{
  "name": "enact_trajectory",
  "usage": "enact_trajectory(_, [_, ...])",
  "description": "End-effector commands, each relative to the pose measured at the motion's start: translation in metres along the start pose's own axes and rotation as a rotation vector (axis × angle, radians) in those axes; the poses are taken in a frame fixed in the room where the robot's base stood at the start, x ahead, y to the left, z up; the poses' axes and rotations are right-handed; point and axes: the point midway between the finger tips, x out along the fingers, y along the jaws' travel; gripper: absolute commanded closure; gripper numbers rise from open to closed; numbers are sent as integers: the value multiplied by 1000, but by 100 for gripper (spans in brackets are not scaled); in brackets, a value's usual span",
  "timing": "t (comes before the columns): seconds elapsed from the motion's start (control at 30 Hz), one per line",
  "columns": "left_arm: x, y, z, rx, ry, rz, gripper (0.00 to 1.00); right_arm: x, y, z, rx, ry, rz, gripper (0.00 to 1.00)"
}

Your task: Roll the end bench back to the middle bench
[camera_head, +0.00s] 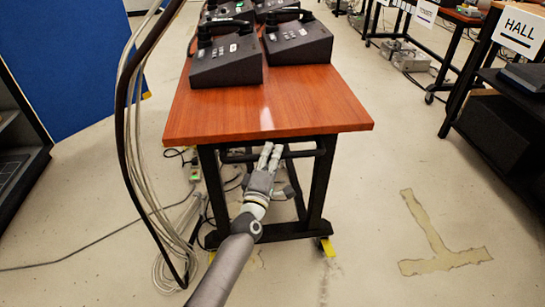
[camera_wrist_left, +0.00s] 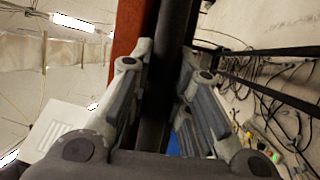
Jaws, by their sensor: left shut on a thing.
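A bench (camera_head: 290,104) with a reddish wood top and a black metal frame stands straight ahead in the head view, short end towards me. My left gripper (camera_head: 270,152) reaches in below the top's near edge, at the black crossbar (camera_head: 305,153). In the left wrist view the gripper (camera_wrist_left: 160,95) has its fingers on both sides of the dark bar (camera_wrist_left: 172,50), shut on it. The front legs stand near yellow marks on the floor. I cannot make out where another bench begins beyond this one. My right gripper is not in view.
Black paging phones (camera_head: 226,62) stand on the bench top. Loose cables (camera_head: 180,225) hang and coil at the left. A blue panel (camera_head: 75,60) stands at back left. A bench with a HALL sign (camera_head: 520,30) is at right. A tape T (camera_head: 435,250) marks clear floor.

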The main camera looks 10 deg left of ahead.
Motion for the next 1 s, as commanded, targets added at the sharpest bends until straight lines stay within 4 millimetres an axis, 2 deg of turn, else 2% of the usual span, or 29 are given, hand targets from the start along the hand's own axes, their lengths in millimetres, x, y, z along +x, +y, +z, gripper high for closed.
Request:
enact_trajectory(0.27, [0, -3, -3, 3, 3, -6, 100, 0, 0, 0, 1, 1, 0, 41])
enact_trajectory(0.3, [0, -3, -3, 3, 3, -6, 79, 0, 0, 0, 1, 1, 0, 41])
enact_trajectory(0.47, [0, -3, -3, 3, 3, -5, 59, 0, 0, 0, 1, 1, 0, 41])
enact_trajectory(0.8, [-2, -1, -1, 2, 1, -2, 59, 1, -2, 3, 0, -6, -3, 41])
enact_trajectory(1.0, [-25, -2, -1, 2, 1, -4, 59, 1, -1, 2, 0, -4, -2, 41])
